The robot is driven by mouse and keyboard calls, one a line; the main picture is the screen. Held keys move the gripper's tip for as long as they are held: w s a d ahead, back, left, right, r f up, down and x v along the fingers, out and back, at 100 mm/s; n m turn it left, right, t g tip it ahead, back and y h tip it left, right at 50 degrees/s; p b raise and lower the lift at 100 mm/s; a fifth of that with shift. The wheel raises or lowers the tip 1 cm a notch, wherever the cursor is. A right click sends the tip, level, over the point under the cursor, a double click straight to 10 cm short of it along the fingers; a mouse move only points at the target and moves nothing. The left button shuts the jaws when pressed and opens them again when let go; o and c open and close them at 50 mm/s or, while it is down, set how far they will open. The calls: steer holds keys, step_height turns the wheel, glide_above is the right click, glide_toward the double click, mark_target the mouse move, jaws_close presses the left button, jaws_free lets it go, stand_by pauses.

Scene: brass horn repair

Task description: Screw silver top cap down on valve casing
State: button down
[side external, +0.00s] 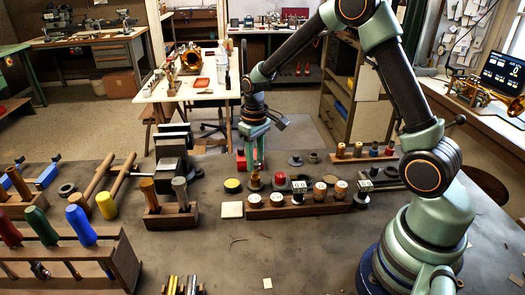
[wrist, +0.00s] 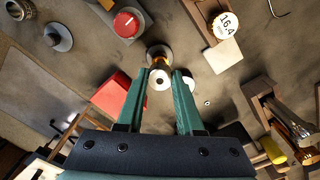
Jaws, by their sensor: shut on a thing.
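My gripper (wrist: 161,74) points down in the wrist view, its two green fingers close on either side of a small silver cap (wrist: 160,82) with a dark centre. Just beyond the cap, and in line with it, is the brass valve casing (wrist: 159,54) on a round base. I cannot tell whether the cap is seated on the casing or just above it. In the side external view my gripper (side external: 254,165) is low over the bench, with the brass casing (side external: 255,181) directly below it. The fingers hide most of the cap there.
A wooden rack (side external: 300,208) with several round pieces stands just right of the casing. A vise (side external: 174,150) and a handle block (side external: 170,217) stand to the left. A red block (wrist: 112,95) lies close by in the wrist view.

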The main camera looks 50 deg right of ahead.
steer(key=shift+f, duration=1.3)
steer(key=c, duration=1.3)
jaws_free()
jaws_close()
steer(key=m, duration=0.3)
steer(key=shift+m, duration=0.5)
steer(key=m, duration=0.3)
steer(key=shift+m, duration=0.5)
